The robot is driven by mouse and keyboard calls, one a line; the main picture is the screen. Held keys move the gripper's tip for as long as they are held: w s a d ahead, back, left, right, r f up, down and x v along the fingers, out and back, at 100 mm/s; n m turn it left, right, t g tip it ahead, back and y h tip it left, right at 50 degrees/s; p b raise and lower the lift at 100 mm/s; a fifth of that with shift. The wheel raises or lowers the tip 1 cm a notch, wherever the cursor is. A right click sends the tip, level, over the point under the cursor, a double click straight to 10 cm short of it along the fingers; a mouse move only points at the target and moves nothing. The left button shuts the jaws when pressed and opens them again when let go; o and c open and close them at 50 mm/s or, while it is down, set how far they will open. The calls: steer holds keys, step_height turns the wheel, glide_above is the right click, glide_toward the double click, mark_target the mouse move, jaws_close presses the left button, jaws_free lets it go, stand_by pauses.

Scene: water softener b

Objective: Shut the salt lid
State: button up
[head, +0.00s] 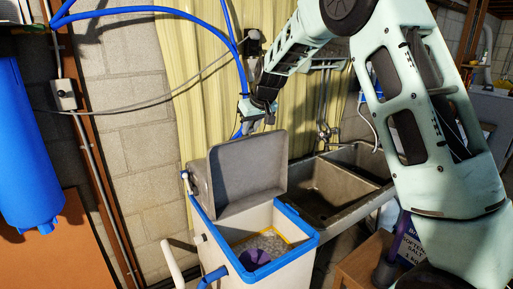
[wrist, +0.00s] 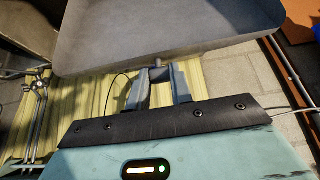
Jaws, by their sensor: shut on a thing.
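The salt lid (head: 243,172) is a grey panel, raised and tilted back over the open blue-rimmed softener tank (head: 260,219). In the wrist view, the lid (wrist: 170,32) fills the top of the picture. My gripper (head: 250,127) is at the lid's upper edge. In the wrist view, my gripper (wrist: 159,73) has its two fingers shut on a small part at the lid's edge. The fingers hide part of the contact. Inside the tank are pale salt (head: 270,240) and a purple round part (head: 255,257).
A grey double sink (head: 325,190) stands just right of the tank. Blue hoses (head: 150,10) run above, and a blue cylinder (head: 25,150) hangs at the left. A corrugated yellow panel (head: 185,80) and block wall (head: 125,130) stand behind.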

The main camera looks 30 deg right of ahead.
steer(key=shift+s+d+f+b, duration=0.1)
steer(key=shift+s+f+b, duration=0.1)
steer(key=shift+s+b, duration=0.55)
steer(key=shift+s+f+b, duration=0.25)
steer(key=shift+s+b, duration=0.05)
steer(key=shift+s, duration=0.7)
steer(key=shift+s+d+f+b, duration=0.1)
steer(key=shift+s+f+b, duration=0.1)
steer(key=shift+s+b, duration=0.55)
steer(key=shift+s, duration=0.5)
steer(key=s+f+b, duration=0.3)
steer(key=s+b, duration=0.3)
steer(key=s, duration=0.1)
steer(key=shift+s+f, duration=0.35)
steer(key=shift+f, duration=0.05)
steer(key=shift+d, duration=0.1)
